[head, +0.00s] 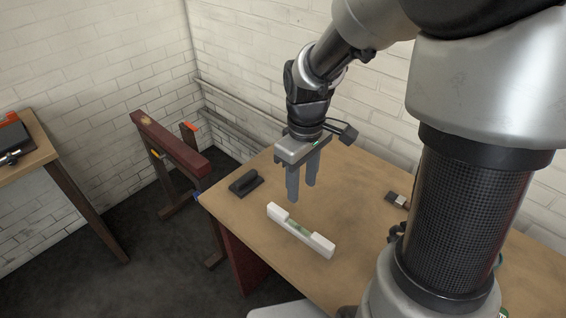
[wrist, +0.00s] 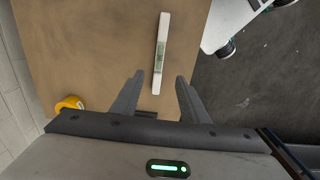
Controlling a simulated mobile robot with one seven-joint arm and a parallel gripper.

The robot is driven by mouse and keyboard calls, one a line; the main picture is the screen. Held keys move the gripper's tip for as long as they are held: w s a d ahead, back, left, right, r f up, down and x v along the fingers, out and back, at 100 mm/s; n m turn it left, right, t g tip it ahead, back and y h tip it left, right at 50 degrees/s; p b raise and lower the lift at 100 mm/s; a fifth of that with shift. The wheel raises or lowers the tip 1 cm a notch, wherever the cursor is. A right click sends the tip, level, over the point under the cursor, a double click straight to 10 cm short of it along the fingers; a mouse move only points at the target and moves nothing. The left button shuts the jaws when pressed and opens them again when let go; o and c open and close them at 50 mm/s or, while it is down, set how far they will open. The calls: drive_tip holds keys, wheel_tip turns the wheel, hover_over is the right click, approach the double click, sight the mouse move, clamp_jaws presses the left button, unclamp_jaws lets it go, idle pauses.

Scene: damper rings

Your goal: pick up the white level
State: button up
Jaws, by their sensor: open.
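The white level (head: 282,214) lies flat on the wooden table in the head view, with a green vial part at its middle. In the wrist view the white level (wrist: 163,27) runs lengthwise away from the gripper, its near end close to the gap between the fingers. My gripper (head: 301,192) hangs above the table, just behind the level, fingers pointing down. It is open and empty, and its two fingers also show in the wrist view (wrist: 157,90). It looks apart from the level.
A black float-like tool (head: 246,183) lies at the table's left edge. A small dark and grey object (head: 397,200) lies to the right. A yellow tape roll (wrist: 70,104) shows in the wrist view. A red sawhorse (head: 172,145) stands left of the table (head: 345,190).

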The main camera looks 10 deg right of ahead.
drive_tip(key=b, duration=0.2)
approach(299, 226)
drive_tip(key=f, duration=0.5)
drive_tip(key=shift+w+f, duration=0.25)
drive_tip(key=f+b, duration=0.1)
drive_tip(key=f, duration=0.4)
drive_tip(key=shift+s, duration=0.2)
clamp_jaws()
